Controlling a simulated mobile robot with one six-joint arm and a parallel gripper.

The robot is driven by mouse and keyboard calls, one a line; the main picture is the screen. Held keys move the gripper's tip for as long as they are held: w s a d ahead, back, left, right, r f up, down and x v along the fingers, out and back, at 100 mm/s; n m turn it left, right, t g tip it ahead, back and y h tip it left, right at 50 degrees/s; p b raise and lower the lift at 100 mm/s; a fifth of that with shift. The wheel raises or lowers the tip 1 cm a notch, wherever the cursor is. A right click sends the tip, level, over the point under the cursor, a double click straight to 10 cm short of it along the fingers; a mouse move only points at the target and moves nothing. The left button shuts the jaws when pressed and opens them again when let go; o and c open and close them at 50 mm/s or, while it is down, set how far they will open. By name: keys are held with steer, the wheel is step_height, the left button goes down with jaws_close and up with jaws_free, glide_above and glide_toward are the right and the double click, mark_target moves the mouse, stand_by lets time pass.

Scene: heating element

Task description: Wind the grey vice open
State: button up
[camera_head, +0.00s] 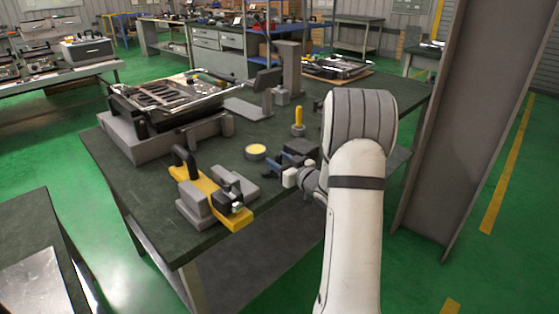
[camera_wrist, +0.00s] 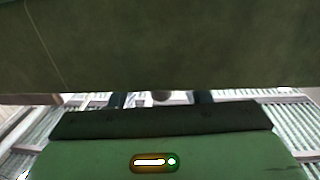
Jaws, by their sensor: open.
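A grey block-shaped fixture, which I take to be the grey vice (camera_head: 200,212), stands near the front edge of the dark green worktable. A yellow bar (camera_head: 212,193) with a black handle lies across it, between grey blocks. The gap between its jaws is hard to make out. My gripper (camera_head: 288,163) is to the right of it and apart from it, low over the table and partly hidden by my arm. In the wrist view my gripper (camera_wrist: 160,99) shows two dark fingers set apart, with a small grey round thing between or beyond them.
The worktable (camera_head: 120,165) also bears a heating-element assembly (camera_head: 170,95) on a grey base, a yellow-topped round tin (camera_head: 256,150), a yellow-handled tool (camera_head: 298,118) and a grey upright stand (camera_head: 289,68). A steel column (camera_head: 465,110) rises at right. Bare tabletop lies front left.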

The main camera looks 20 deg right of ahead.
steer(key=shift+w, duration=0.3)
jaws_close()
steer(key=shift+w+r+n+g+y+p, duration=0.1)
steer(key=shift+w+n+g+y+p, duration=0.15)
steer(key=shift+y, duration=0.2)
steer(key=shift+r+n+g+y+p, duration=0.1)
steer(key=shift+n+g+y, duration=0.05)
steer(key=shift+n+y, duration=0.25)
steer(key=shift+w+a+f+n+g+y, duration=0.15)
steer(key=shift+n+g+y, duration=0.15)
steer(key=shift+n+y, duration=0.25)
steer(key=shift+w+a+n+g+y, duration=0.15)
steer(key=shift+n+g+y, duration=0.15)
steer(key=shift+y, duration=0.4)
steer(key=shift+d, duration=0.1)
jaws_free()
